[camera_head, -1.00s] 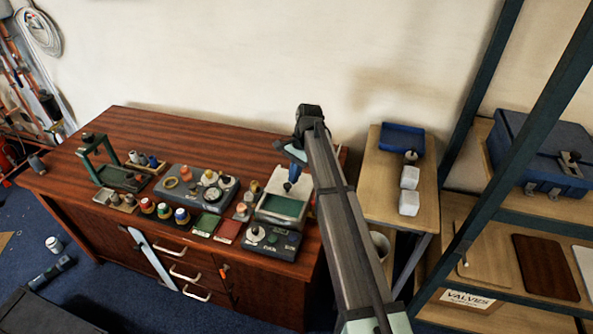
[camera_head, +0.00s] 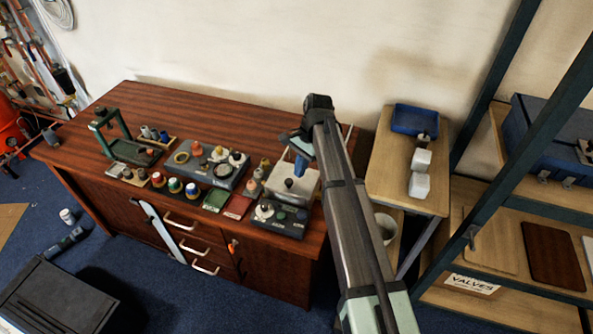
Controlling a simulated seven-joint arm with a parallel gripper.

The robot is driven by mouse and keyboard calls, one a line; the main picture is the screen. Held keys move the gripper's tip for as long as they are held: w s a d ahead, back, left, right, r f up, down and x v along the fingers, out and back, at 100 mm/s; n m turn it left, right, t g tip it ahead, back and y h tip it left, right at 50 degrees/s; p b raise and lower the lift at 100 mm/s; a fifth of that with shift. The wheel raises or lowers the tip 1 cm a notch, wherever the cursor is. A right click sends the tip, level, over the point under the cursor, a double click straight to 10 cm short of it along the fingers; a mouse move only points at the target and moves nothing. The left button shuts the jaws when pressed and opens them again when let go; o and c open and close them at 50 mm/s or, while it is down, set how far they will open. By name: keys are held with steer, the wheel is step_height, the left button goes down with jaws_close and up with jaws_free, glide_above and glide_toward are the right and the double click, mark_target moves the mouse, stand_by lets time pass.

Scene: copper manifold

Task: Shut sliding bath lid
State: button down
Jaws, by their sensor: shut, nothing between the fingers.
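The bath (camera_head: 284,203) is a box-shaped unit with a control panel at its front, near the right end of the wooden bench. Its pale lid (camera_head: 279,188) lies flat over the top, with a small dark knob on it. No green interior shows now. Whether the lid sits fully against its end stop is too small to tell. My arm hides the area to the right of the bath.
Left of the bath stand a grey unit (camera_head: 211,164) with several knobs, coloured bottles (camera_head: 175,185), and green and red trays. A side table (camera_head: 386,182) with a blue tray (camera_head: 414,119) and white blocks is to the right. A metal shelf rack stands further right.

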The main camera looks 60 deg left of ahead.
steer(key=w, duration=0.1)
steer(key=w+a+r, duration=0.1)
steer(key=shift+w+r, duration=0.3)
steer(key=d+v, duration=0.1)
steer(key=v, duration=0.8)
steer(key=w+d+f+m, duration=0.1)
steer(key=w+d+f, duration=0.3)
steer(key=d+f, duration=1.1)
steer(key=w+d+f+g, duration=0.1)
steer(key=w+d+f, duration=0.4)
steer(key=d+f, duration=0.95)
steer(key=w+d+f+m, duration=0.1)
steer(key=w+d+f, duration=0.3)
steer(key=d+f, duration=1.05)
steer(key=s+d+f+g, duration=0.1)
steer(key=s+d, duration=0.2)
steer(key=d, duration=0.8)
steer(key=s+d+f, duration=0.1)
steer(key=s+d, duration=0.1)
steer(key=d, duration=0.9)
steer(key=s+d+f, duration=0.2)
steer(key=s+d, duration=0.4)
steer(key=s, duration=0.1)
steer(key=s+d+f+m+g+y, duration=0.1)
steer(key=s+d+f, duration=0.2)
steer(key=s+d, duration=0.4)
steer(key=shift+m, duration=0.3)
steer(key=shift+d, duration=0.1)
